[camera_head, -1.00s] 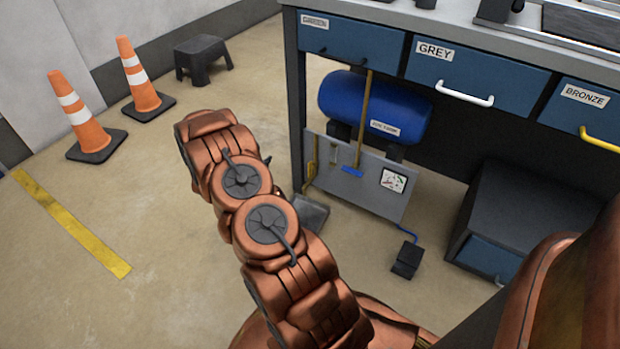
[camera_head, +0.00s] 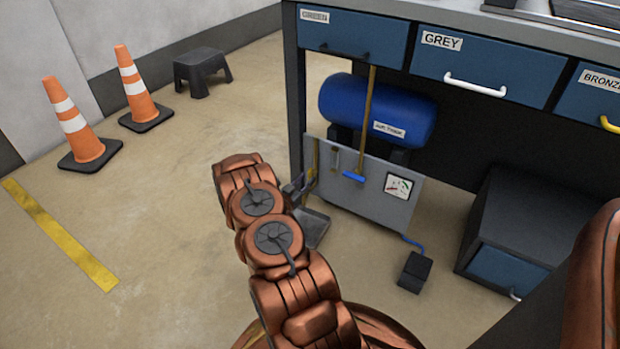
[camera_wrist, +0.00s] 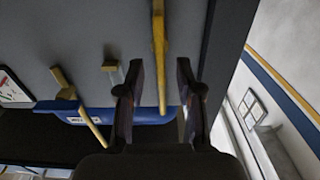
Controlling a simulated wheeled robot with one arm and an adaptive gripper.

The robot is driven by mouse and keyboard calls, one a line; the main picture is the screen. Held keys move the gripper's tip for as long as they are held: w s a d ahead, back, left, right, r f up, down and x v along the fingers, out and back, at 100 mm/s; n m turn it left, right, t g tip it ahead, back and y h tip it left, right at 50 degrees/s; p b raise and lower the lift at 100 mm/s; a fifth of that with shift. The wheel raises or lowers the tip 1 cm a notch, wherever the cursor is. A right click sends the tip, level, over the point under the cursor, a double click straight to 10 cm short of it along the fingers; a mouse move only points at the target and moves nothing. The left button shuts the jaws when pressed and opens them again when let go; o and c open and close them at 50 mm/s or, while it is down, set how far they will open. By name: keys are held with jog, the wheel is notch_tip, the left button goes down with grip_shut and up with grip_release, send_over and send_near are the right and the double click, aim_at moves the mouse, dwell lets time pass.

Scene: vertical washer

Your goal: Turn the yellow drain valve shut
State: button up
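The yellow lever (camera_head: 313,160), which I take for the drain valve, is at the left end of a grey panel (camera_head: 372,205) under the workbench. It stands about upright. In the wrist view the yellow lever (camera_wrist: 159,50) is a long bar that shows between my fingers. My gripper (camera_wrist: 160,66) is open, one finger on each side of the lever in the picture. I cannot tell whether the fingers touch it or how deep it sits between them. In the head view my gripper (camera_head: 297,188) is small and dark, at the panel's left edge, partly hidden by my arm.
A pale small handle (camera_head: 335,158), a blue handle (camera_head: 353,177) and a gauge (camera_head: 398,186) are on the panel. A blue tank (camera_head: 375,108) lies behind it. A black box (camera_head: 415,272) stands in front. Traffic cones (camera_head: 140,95) stand left; the floor between is clear.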

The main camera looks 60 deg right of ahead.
aim_at(309, 176)
jog(key=shift+d+b, duration=0.6)
jog(key=shift+d, duration=1.25)
jog(key=shift+c, duration=0.2)
grip_shut()
